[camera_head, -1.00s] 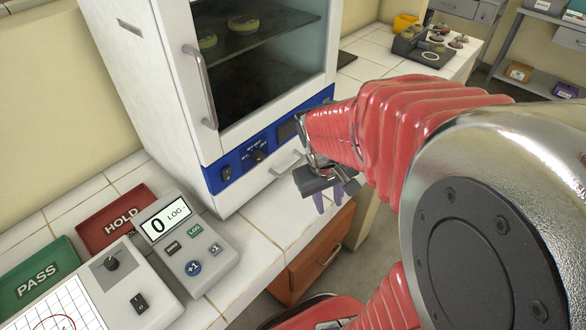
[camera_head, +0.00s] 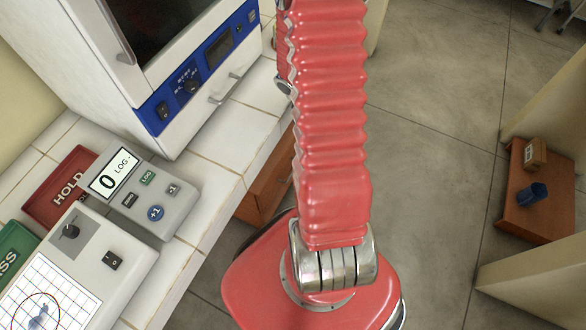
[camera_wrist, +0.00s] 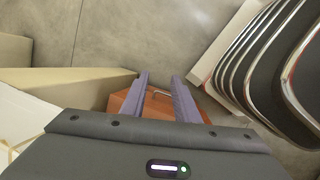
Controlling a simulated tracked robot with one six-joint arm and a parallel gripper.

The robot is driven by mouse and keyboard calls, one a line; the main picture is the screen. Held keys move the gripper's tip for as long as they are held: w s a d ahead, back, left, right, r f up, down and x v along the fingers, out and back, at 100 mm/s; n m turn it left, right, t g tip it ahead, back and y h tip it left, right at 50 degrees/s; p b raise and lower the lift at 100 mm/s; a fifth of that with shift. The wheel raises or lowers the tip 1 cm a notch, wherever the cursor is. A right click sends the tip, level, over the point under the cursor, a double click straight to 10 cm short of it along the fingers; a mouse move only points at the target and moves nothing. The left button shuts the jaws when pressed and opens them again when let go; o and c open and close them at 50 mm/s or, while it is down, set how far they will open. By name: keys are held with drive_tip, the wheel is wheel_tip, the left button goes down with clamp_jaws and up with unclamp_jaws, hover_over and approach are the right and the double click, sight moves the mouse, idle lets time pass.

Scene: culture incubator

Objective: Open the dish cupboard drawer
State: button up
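The brown dish cupboard drawer (camera_head: 265,190) sits under the front edge of the white tiled counter, partly hidden behind my arm in the head view. In the wrist view, a brown front, seemingly this drawer (camera_wrist: 122,99), shows below and between my fingers. A small pale handle (camera_wrist: 160,93) shows in the gap between the fingers. My gripper (camera_wrist: 162,80) is open and empty, its two purple fingers apart. Whether the fingers touch the drawer front cannot be told. The gripper is out of sight in the head view.
The incubator (camera_head: 150,70) stands on the counter (camera_head: 215,150). Nearby are a grey counter device (camera_head: 145,190), a red HOLD tray (camera_head: 62,185) and a green PASS tray (camera_head: 15,250). Bare floor (camera_head: 440,170) lies to the right, with a brown surface (camera_head: 540,215) bearing a small box and blue cup beyond.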

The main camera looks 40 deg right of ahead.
wheel_tip(320, 180, down, 15)
drive_tip(key=d+n+t+y, duration=0.2)
drive_tip(key=n, duration=0.7)
drive_tip(key=w+a+f+n+t+y, duration=0.1)
drive_tip(key=w+a+f+n+y, duration=0.1)
drive_tip(key=w+a+n, duration=0.3)
drive_tip(key=f+n, duration=0.1)
drive_tip(key=n, duration=0.1)
drive_tip(key=shift+f+n+t, duration=0.3)
drive_tip(key=shift+f+t, duration=0.05)
drive_tip(key=shift+t, duration=0.05)
wheel_tip(320, 180, down, 14)
drive_tip(key=w, duration=0.2)
drive_tip(key=shift+w+a+r, duration=0.2)
drive_tip(key=shift+w+a, duration=0.05)
drive_tip(key=shift+a, duration=0.1)
drive_tip(key=shift+c, duration=0.3)
clamp_jaws()
